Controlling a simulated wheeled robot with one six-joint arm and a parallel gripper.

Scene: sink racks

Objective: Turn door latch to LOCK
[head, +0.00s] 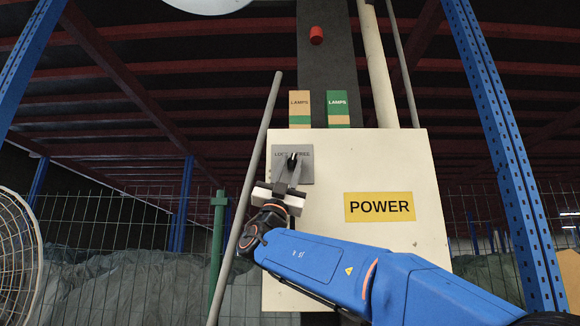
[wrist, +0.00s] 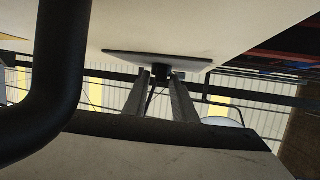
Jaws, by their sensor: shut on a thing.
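The door latch (head: 292,160) is a black knob on a grey plate (head: 306,178) at the upper left of a cream cabinet door. The plate carries a label at its left that starts with "LO" and "FREE" at its right, partly hidden. My gripper (head: 291,172) reaches up from below and is shut on the latch knob. In the wrist view the two fingers (wrist: 161,86) close on the black knob (wrist: 162,71), which stands out from the plate (wrist: 120,56). The knob's exact angle is hard to tell, as the fingers cover part of it.
The cream cabinet (head: 390,270) bears a yellow POWER sign (head: 379,207). A grey slanted pole (head: 262,150) stands close left of the gripper. Blue posts (head: 505,150) stand right.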

